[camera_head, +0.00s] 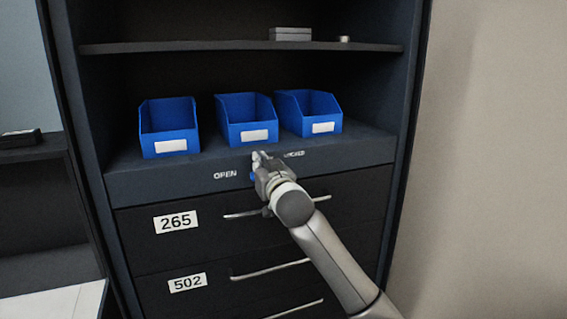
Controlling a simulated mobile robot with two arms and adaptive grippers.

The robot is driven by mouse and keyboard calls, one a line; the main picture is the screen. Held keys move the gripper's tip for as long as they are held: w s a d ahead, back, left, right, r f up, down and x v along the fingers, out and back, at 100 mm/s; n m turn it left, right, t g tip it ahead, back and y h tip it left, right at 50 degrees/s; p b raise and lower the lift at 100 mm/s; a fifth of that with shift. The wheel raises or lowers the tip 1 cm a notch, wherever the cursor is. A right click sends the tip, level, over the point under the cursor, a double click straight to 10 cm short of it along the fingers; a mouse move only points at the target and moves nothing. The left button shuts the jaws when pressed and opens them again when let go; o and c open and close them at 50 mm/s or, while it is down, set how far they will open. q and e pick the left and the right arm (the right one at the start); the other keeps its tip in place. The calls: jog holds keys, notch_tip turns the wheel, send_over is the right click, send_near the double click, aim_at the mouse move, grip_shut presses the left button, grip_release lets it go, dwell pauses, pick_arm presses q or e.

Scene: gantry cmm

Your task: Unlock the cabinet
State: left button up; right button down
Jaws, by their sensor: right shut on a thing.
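The dark cabinet (150,187) fills the middle of the view, with a front strip marked OPEN on the left and a second, partly hidden word on the right. My right gripper (259,163) is at this strip, between the two words. It is shut on a small lock part there, which the fingers mostly hide. A bit of blue (253,176) shows beside the fingers. My left gripper is not in view.
Three blue bins (168,128) stand on the shelf just above the strip. Drawers labelled 265 (176,221) and 502 (187,282) with bar handles lie below. A grey block (290,34) lies on the upper shelf. A plain wall (490,150) is at right.

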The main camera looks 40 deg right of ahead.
jog(key=f, duration=0.3)
jog(key=shift+w+a+g, duration=0.15)
jog(key=shift+a+g, duration=0.15)
jog(key=s+a+r+p, duration=0.1)
jog(key=s+r+p, duration=0.1)
jog(key=s, duration=0.6)
jog(key=shift+s+a+r+p, duration=0.2)
jog(key=shift+a+r+p, duration=0.15)
jog(key=shift+p, duration=0.25)
